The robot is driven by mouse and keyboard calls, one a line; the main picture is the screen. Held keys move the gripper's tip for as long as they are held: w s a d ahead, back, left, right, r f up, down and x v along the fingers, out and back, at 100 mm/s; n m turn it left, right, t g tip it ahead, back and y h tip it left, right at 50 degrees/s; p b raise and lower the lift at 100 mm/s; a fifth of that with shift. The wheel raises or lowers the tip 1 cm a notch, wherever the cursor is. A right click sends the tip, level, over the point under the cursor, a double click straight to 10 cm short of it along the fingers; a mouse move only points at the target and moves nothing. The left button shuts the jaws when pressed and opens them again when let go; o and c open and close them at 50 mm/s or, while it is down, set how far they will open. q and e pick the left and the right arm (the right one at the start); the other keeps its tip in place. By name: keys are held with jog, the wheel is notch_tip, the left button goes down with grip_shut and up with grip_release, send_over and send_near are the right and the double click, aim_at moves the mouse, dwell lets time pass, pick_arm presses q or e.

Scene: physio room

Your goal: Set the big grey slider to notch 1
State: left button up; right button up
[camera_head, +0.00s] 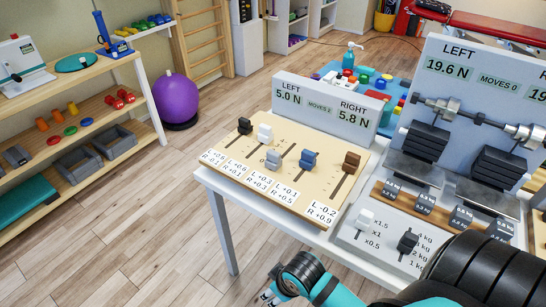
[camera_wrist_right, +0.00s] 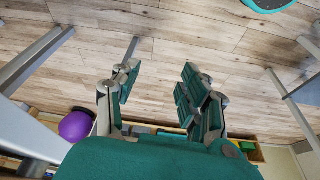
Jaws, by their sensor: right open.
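The grey slider knob (camera_head: 273,158) stands on the wooden slider board (camera_head: 333,211). It sits toward the near, label end of its slot; the slot shows on its far side. Notch marks are too small to read. Black (camera_head: 245,126), white (camera_head: 264,132), blue (camera_head: 308,160) and brown (camera_head: 352,162) knobs stand on the same board. My right gripper (camera_head: 268,297) is at the bottom edge of the head view, partly cut off, in front of the table and apart from the board. In the right wrist view its fingers (camera_wrist_right: 158,92) are spread, with nothing between them.
A display (camera_head: 330,103) behind the board reads LEFT 5.0 N, RIGHT 5.8 N, MOVES 2. To its right stand a weight rack (camera_head: 480,65) and a panel with a white (camera_head: 365,218) and a dark knob (camera_head: 407,241). Shelves (camera_head: 85,140) line the left; the floor between is clear.

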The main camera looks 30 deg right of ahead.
jog(key=w+d+r+n, duration=0.1)
jog(key=w+d+r, duration=0.3)
jog(key=w+r, duration=0.2)
jog(key=w+d+r+n, duration=0.1)
jog(key=w+d+r, duration=0.3)
jog(key=w+r, duration=0.3)
jog(key=w+d+r+n, duration=0.1)
jog(key=w+d+r, duration=0.3)
jog(key=w+r, duration=0.3)
jog(key=shift+r+b, duration=0.4)
jog(key=shift+r, duration=0.3)
jog(key=m, duration=0.2)
send_near(274, 152)
jog(key=shift+n+t+y, duration=0.3)
jog(key=x, duration=0.6)
jog(key=p+x, duration=0.1)
jog(key=x, duration=0.3)
jog(key=shift+s+d+f, duration=0.2)
jog(key=shift+s+f, duration=0.05)
jog(key=shift+s, duration=0.05)
grip_shut()
